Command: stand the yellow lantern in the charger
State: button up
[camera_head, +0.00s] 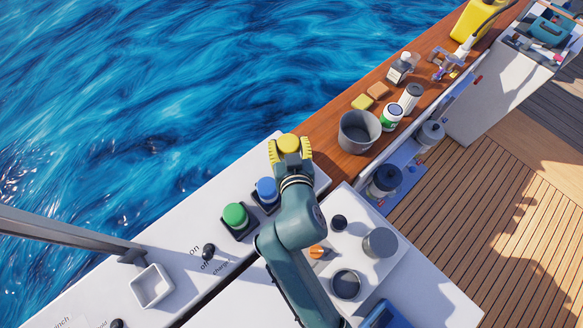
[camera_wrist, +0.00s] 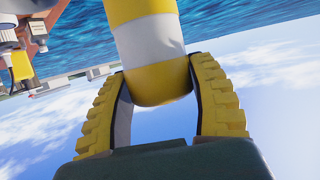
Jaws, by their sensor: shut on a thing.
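The yellow lantern (camera_head: 289,143) is between the fingers of my gripper (camera_head: 290,150), and its round yellow top shows from above. In the wrist view its banded yellow and white body (camera_wrist: 150,45) sits between the two ridged yellow fingers of my gripper (camera_wrist: 165,95), which are shut on it. On the white ledge, a blue lantern (camera_head: 266,188) and a green lantern (camera_head: 235,215) stand in black square sockets, which look like the charger. The word "charge" is printed nearby. My gripper is beyond the blue one, in line with the row. What lies under my gripper is hidden.
A black switch (camera_head: 208,251) and a white square dish (camera_head: 151,286) are on the ledge. A grey bucket (camera_head: 359,132), a green-banded jar (camera_head: 391,117) and sponges stand on the wooden rail to the right. Open water (camera_head: 120,100) lies beyond the ledge.

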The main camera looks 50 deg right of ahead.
jog(key=shift+s+d+f+m+g+h+b, duration=0.2)
jog(key=shift+d+f+b, duration=0.15)
jog(key=shift+d, duration=0.2)
jog(key=shift+s+d+f+m+g+h+b, duration=0.15)
jog(key=shift+d+f+b, duration=0.15)
jog(key=shift+d, duration=0.25)
notch_tip(320, 180, down, 9)
jog(key=shift+d+f+b, duration=0.1)
jog(key=shift+f+b, duration=0.1)
jog(key=shift+b, duration=0.7)
jog(key=shift+f, duration=0.2)
jog(key=o, duration=1.2)
